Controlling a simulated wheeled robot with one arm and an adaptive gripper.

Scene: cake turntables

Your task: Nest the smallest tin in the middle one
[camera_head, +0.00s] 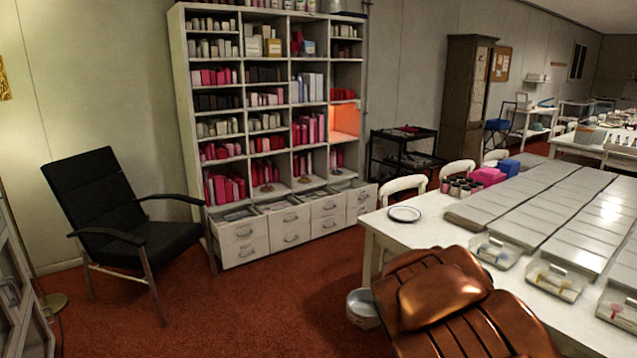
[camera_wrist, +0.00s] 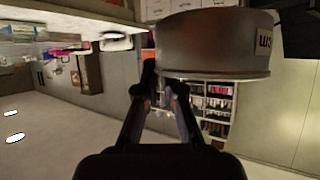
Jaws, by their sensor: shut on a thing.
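A round grey metal tin (camera_wrist: 215,45) with a dark-lettered label fills the top of the wrist view. My gripper (camera_wrist: 165,82) is shut on its rim or wall; the exact contact is hard to see. In the head view a silvery round tin (camera_head: 363,308) shows beside the near edge of the white table, partly behind my copper-coloured arm; it looks like the held one. My gripper is hidden there. No other tin shows clearly, so I cannot tell which size this one is.
The long white table (camera_head: 560,318) carries grey boxes (camera_head: 540,205), clear containers (camera_head: 556,280), a round white dish (camera_head: 404,214) and small jars. White chairs stand behind it. A shelf unit (camera_head: 275,110) and a black armchair (camera_head: 120,235) stand left; red carpet between is free.

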